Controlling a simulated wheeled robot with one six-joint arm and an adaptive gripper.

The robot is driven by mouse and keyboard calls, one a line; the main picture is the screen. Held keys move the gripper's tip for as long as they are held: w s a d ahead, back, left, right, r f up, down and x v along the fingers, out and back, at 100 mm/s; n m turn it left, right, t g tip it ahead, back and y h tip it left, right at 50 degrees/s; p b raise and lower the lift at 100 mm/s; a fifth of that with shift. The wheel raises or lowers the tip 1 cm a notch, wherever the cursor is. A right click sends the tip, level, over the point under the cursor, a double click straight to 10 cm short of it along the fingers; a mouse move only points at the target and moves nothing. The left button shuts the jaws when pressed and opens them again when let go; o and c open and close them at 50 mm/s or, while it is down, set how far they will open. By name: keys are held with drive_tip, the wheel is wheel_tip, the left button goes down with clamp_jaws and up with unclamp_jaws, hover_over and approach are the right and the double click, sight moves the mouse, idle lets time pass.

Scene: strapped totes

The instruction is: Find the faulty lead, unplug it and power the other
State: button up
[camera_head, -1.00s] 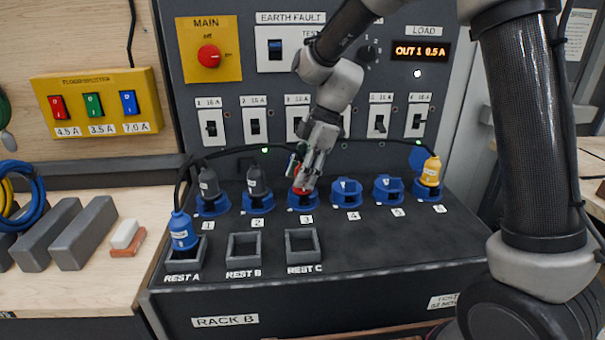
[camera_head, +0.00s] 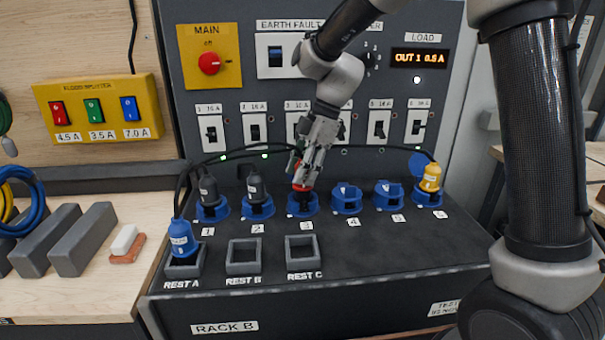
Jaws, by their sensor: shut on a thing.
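My gripper (camera_head: 304,180) is shut on the red plug (camera_head: 301,187) over socket 3 (camera_head: 305,209). A dark area shows between the plug and the blue socket; whether they still touch is unclear. Dark grey plugs stand in socket 1 (camera_head: 208,189) and socket 2 (camera_head: 254,187). A yellow plug (camera_head: 430,178) stands in socket 6. The blue plug (camera_head: 182,238) stands in REST A (camera_head: 184,268). Sockets 4 (camera_head: 347,199) and 5 (camera_head: 389,197) hold no plug. The display (camera_head: 420,57) reads OUT 1 0.5 A.
REST B (camera_head: 243,256) and REST C (camera_head: 304,253) are empty. Black cables (camera_head: 380,149) run behind the plugs. Above are breaker switches, the MAIN knob (camera_head: 209,63) and an earth fault switch (camera_head: 275,52). A yellow splitter box (camera_head: 97,108) is at left.

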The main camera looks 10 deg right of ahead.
sight(300, 159)
drive_tip(key=shift+r, duration=2.15)
